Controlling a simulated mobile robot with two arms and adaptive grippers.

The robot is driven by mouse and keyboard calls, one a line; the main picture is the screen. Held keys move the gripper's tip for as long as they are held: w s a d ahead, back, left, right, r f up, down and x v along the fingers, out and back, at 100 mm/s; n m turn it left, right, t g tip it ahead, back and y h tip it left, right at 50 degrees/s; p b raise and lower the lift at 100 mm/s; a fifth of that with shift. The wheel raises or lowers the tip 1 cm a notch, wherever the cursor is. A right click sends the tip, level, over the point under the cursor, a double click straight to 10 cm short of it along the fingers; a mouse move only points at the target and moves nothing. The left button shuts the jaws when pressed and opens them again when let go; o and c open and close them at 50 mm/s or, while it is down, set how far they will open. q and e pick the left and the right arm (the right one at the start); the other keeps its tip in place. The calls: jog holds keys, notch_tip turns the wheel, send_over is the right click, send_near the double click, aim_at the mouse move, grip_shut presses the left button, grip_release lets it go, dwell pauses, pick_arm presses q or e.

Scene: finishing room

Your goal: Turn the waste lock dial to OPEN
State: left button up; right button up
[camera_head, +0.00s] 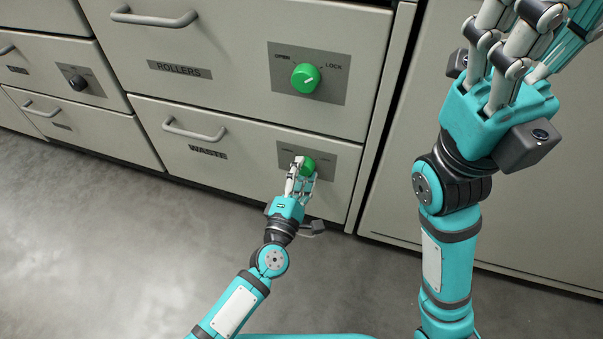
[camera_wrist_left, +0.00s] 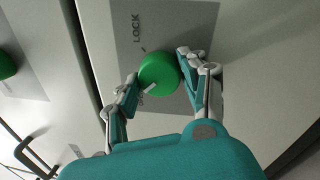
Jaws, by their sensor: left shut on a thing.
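The waste lock dial is a round green knob (camera_head: 308,164) on a grey plate (camera_head: 326,180) at the right of the WASTE drawer (camera_head: 238,176). My left gripper (camera_head: 302,172) is shut on this dial and partly covers it in the head view. In the left wrist view its two fingers (camera_wrist_left: 160,86) press on opposite sides of the green dial (camera_wrist_left: 158,70). The dial's white mark points to the lower left there, away from the LOCK label (camera_wrist_left: 136,28).
Above, the ROLLERS drawer (camera_head: 235,45) has a similar green dial (camera_head: 305,78) with its mark toward LOCK. A black dial (camera_head: 78,83) sits on a drawer at the left. Bar handles (camera_head: 195,133) stick out from the drawers. The grey floor (camera_head: 90,240) in front is clear.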

pick_arm(q)
jog(key=shift+f+n, duration=0.1)
jog(key=shift+n, duration=0.5)
jog(key=o, duration=1.2)
jog(key=shift+s, duration=0.1)
jog(key=v, duration=1.2)
jog(key=shift+d, duration=0.1)
